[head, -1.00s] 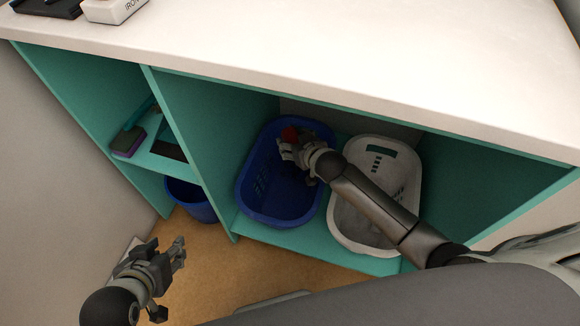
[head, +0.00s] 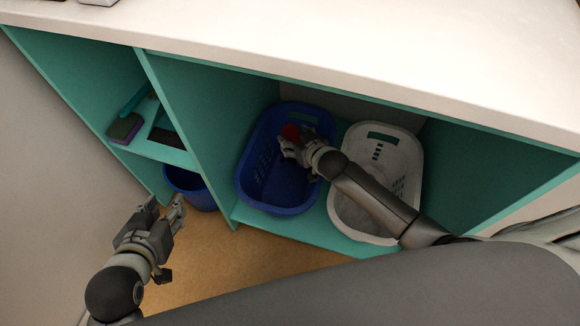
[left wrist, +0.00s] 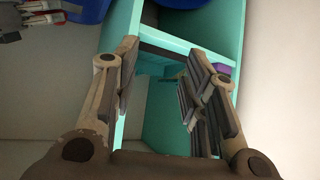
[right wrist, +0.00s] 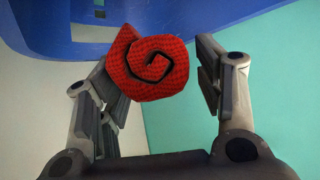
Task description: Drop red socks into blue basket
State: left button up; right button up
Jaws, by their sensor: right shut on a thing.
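The red socks (head: 291,132) are a rolled bundle with a ribbed spiral end, seen close up in the right wrist view (right wrist: 155,72). My right gripper (head: 287,142) is shut on them and holds them over the inside of the blue basket (head: 262,152), near its back end. Part of the blue basket also shows at the top of the right wrist view (right wrist: 190,28). My right forearm passes in front of the basket's right side. My left gripper (head: 166,207) is open and empty, in front of the shelf unit, with nothing between its fingers in the left wrist view (left wrist: 165,62).
A white basket (head: 417,165) stands right of the blue one, partly behind my right arm. A blue bucket (head: 190,186) stands on the floor at left. A sponge (head: 125,127) lies on the small shelf. The white countertop (head: 330,45) overhangs the compartments.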

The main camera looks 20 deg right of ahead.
pick_arm(q)
jog(key=w+d+r+t+h+b, duration=0.25)
jog(key=w+r+t, duration=0.35)
jog(key=r, duration=0.4)
pick_arm(e)
notch_tip(320, 180, down, 2)
jog(key=shift+f, duration=0.1)
notch_tip(320, 180, down, 2)
jog(key=shift+b, duration=1.1)
jog(key=shift+f, duration=0.1)
pick_arm(q)
jog(key=s+d+r+t+h, duration=0.1)
jog(key=s+r+t+h, duration=0.1)
jog(key=r+t, duration=0.5)
notch_tip(320, 180, up, 4)
jog(key=shift+s+d+r+m+t, duration=0.15)
jog(key=shift+s+m+t, duration=0.15)
jog(key=shift+s, duration=0.3)
pick_arm(e)
jog(key=o, duration=1)
jog(key=shift+o, duration=0.2)
jog(key=shift+s, duration=0.1)
jog(key=v, duration=1.2)
